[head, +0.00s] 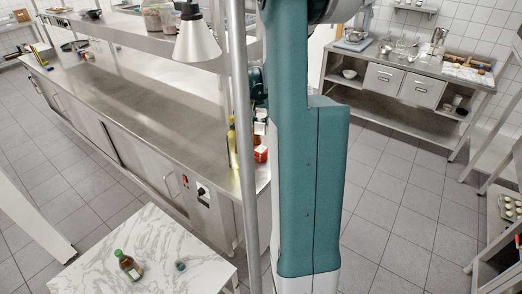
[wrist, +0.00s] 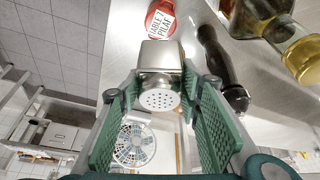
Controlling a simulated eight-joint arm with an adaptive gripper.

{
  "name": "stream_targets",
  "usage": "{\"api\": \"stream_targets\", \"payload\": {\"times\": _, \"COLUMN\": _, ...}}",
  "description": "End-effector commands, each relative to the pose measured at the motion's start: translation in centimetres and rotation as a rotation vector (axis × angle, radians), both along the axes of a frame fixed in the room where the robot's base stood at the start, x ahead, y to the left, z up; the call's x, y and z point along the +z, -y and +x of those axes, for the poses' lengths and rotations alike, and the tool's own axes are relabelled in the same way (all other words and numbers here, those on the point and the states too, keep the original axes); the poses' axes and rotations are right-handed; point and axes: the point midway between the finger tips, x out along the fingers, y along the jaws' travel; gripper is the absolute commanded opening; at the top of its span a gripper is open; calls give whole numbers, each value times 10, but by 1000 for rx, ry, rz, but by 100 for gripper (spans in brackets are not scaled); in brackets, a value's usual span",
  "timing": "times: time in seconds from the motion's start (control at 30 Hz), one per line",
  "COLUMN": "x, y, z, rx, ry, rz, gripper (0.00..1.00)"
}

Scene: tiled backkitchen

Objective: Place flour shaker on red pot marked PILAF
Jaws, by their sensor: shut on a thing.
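The flour shaker, a metal box-shaped body (wrist: 161,54) with a round perforated top, is between the two green fingers of my gripper (wrist: 163,88) in the wrist view. Its perforated end faces the camera. The red pot (wrist: 153,22) shows beyond the shaker, with a white label reading TABLE 7 PILAF; the shaker hides part of it. I cannot tell whether the two touch. In the head view a red item with white (head: 261,154), apparently the pot, stands at the steel counter's near end.
A dark pepper mill (wrist: 219,68) stands on the counter right of the shaker, with oil bottles (wrist: 301,57) beyond it. A shelf (head: 142,34) runs above the steel counter (head: 145,110). A marble-topped table (head: 185,240) holds a brown bottle (head: 128,265) and a small jar.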

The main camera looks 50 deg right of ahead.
Motion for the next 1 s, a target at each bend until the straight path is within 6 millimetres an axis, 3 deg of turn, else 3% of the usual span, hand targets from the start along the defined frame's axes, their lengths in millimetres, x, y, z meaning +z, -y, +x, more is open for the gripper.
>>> {"api": "stream_targets", "payload": {"times": 0.53, "x": -8, "y": 0, "z": 0, "rx": 0, "ry": 0, "rz": 0, "gripper": 20}}
{"api": "stream_targets", "payload": {"times": 1.0, "x": -58, "y": 0, "z": 0, "rx": 0, "ry": 0, "rz": 0, "gripper": 20}}
